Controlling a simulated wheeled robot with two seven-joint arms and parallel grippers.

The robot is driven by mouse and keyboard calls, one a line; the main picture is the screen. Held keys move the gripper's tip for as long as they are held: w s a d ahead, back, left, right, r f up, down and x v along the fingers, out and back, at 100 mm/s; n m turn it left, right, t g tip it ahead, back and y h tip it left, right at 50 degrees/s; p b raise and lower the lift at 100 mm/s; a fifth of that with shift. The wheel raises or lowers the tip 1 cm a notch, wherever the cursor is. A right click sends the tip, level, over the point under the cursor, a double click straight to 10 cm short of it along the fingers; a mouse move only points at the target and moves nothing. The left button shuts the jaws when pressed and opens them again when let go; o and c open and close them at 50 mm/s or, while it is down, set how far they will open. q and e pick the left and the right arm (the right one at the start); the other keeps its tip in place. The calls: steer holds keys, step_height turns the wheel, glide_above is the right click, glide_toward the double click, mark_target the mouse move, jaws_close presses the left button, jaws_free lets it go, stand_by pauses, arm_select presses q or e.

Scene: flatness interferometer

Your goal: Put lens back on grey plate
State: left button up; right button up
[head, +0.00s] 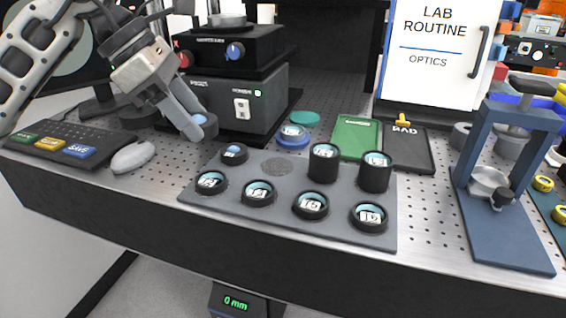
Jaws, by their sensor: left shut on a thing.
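My left gripper (193,128) comes in from the upper left and is shut on a lens (209,130) with a black rim and a blue face. It holds the lens in front of the black instrument, left of and behind the grey plate. The grey plate (228,204) lies on the perforated bench and carries several black-rimmed lenses with number labels. Two are tall cylinders. A bare round textured spot (277,167) shows in its back row, between a small lens (233,154) and a tall one (323,162). My right gripper is not in view.
The black instrument (262,102) with knobs stands behind the held lens. A labelled lens on a blue base (293,135) and a teal disc (305,117) lie behind the plate. A mouse (132,157) and keyboard (70,140) are left; a blue press stand (505,235) is right.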

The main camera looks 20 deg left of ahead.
arm_select(q)
steer(key=shift+w+a+r+n, duration=0.1)
steer(key=shift+w+r+n, duration=0.15)
steer(key=shift+n, duration=0.25)
steer(key=shift+w, duration=0.25)
steer(key=w+d+f+p, duration=0.1)
steer(key=w+d+f, duration=0.2)
steer(key=w+d, duration=0.25)
glide_toward(280, 166)
steer(key=shift+w+d+f+p, duration=0.1)
steer(key=shift+d+f+p, duration=0.1)
steer(key=shift+d, duration=0.4)
steer(key=shift+w+d+f+p, duration=0.1)
steer(key=shift+d+f+p, duration=0.05)
steer(key=shift+d, duration=0.4)
steer(key=shift+w+d+f, duration=0.2)
steer(key=shift+f, duration=0.2)
step_height(280, 166, down, 4)
steer(key=shift+w+d+r+p, duration=0.1)
steer(key=shift+w+r+p, duration=0.1)
steer(key=shift+p, duration=0.1)
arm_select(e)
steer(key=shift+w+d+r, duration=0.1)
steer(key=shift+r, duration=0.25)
arm_select(q)
steer(key=shift+f, duration=0.1)
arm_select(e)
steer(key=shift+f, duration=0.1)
